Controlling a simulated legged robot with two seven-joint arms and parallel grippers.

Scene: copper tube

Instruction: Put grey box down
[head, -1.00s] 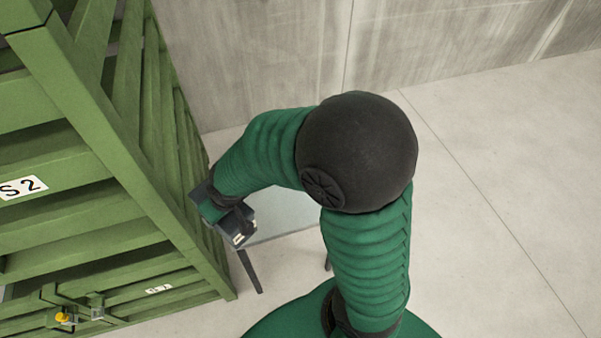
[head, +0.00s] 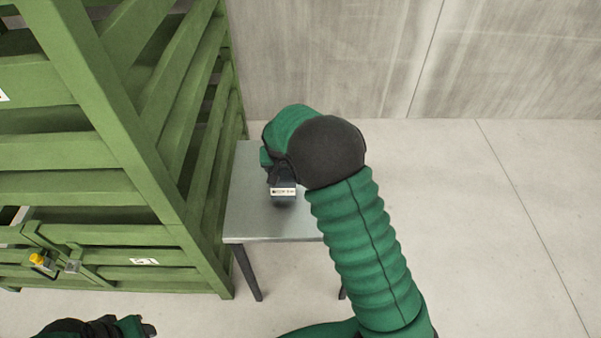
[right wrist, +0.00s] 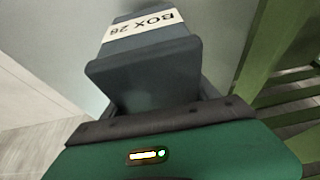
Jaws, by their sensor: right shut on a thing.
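The grey box (head: 284,194) has a white label and shows in the head view over the small grey table (head: 255,222). In the right wrist view the grey box (right wrist: 150,75) fills the space between the fingers, and its label reads BOX 26. My right gripper (right wrist: 155,98) is shut on it. In the head view my arm covers most of that gripper. A dark patch lies just below the box; I cannot tell whether its base touches the tabletop. My left gripper (head: 148,328) is at the bottom left edge, only partly seen.
A green slatted rack (head: 150,150) stands close along the table's left side. A yellow-topped latch (head: 38,259) sits on its lower front. A concrete wall (head: 340,60) is behind. The floor (head: 500,220) to the right is clear.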

